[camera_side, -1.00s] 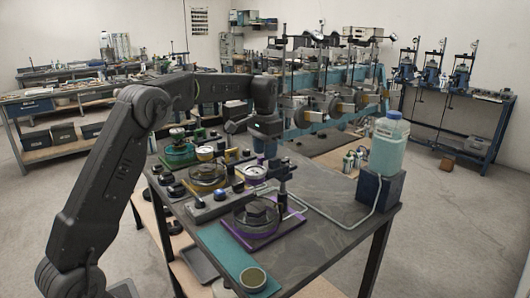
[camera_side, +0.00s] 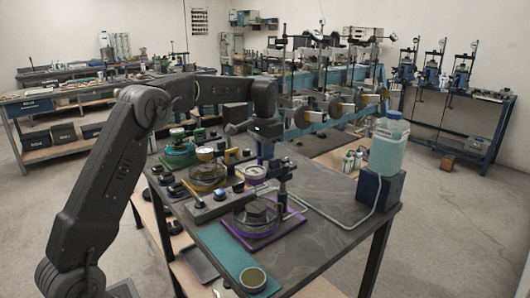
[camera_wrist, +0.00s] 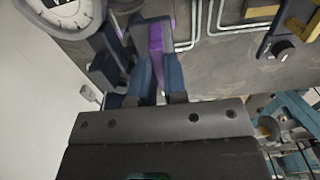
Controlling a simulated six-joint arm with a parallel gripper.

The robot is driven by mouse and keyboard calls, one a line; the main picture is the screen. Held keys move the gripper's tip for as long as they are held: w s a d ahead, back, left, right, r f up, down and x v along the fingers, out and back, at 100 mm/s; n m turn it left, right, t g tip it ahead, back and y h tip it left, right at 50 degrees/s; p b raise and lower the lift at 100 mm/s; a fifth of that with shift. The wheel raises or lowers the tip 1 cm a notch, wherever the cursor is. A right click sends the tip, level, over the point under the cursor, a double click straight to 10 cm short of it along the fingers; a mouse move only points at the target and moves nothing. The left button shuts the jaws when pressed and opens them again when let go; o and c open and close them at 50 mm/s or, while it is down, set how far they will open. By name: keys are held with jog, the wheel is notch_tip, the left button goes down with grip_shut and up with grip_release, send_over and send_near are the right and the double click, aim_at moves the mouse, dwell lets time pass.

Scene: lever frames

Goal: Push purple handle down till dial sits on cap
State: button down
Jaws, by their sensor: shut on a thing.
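In the wrist view the purple handle (camera_wrist: 156,42) runs between the two blue fingers of my gripper (camera_wrist: 160,68), which are shut on it. In the side view my gripper (camera_side: 267,150) points down just above the dark post (camera_side: 282,190) of the purple station, and the handle is not clear there. The white-faced dial (camera_side: 254,172) is beside the post, above the purple base (camera_side: 250,240). Part of the dial also shows at the top left of the wrist view (camera_wrist: 62,10). I cannot make out the cap or its contact with the dial.
Similar stations with a yellow base (camera_side: 207,186) and a green base (camera_side: 180,158) stand farther back on the table. A bottle (camera_side: 388,145) stands on a dark block at the right, with a pale tube along the tabletop. The front right of the table is clear.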

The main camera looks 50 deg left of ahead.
jog(key=shift+f, duration=2.6)
jog(key=c, duration=1.2)
grip_release()
jog(key=shift+o, duration=0.2)
jog(key=shift+r, duration=0.1)
notch_tip(320, 180, up, 13)
jog(key=shift+f, duration=0.2)
jog(key=shift+r, duration=0.6)
